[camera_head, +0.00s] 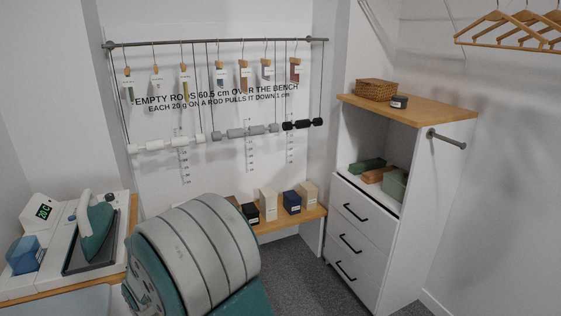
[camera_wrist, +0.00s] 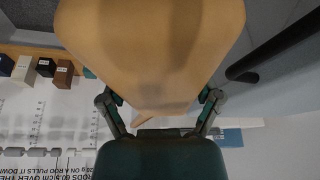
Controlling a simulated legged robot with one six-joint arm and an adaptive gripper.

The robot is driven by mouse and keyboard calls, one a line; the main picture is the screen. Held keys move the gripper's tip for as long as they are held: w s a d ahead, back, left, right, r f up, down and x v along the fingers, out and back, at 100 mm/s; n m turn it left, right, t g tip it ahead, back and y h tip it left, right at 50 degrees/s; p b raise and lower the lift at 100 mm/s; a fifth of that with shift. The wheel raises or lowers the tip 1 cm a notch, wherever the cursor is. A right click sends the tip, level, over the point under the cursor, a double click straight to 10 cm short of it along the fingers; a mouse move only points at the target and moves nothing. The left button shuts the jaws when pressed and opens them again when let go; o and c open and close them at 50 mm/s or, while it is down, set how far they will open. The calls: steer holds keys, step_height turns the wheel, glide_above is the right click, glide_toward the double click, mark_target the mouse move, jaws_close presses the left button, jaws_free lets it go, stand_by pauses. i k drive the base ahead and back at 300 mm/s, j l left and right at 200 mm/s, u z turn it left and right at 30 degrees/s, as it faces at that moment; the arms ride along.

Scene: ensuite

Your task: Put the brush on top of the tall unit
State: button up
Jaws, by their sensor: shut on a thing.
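The brush (camera_wrist: 150,50), a broad smooth tan wooden piece, fills the upper middle of the wrist view. My gripper (camera_wrist: 160,102) is shut on it, with one finger at each side. No bristles show. In the head view the gripper and brush are not seen; a large grey and teal part of my arm stands in front. The tall unit (camera_head: 458,111) is at the right of the head view, white with a wooden top, an open shelf and drawers. A wicker basket (camera_head: 376,90) and a small dark labelled tub (camera_head: 399,102) stand on its top.
Green and brown items lie on the unit's open shelf. A short rod (camera_head: 447,139) sticks out of its side. Wooden hangers (camera_head: 510,28) hang at upper right. A bench (camera_head: 285,220) holds several small boxes. Weighted rods hang above it. An iron (camera_head: 95,228) stands at left.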

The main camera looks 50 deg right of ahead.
mark_target(427, 113)
steer(key=z, duration=1.1)
steer(key=i+l+z, duration=0.15)
steer(key=z, duration=1.2)
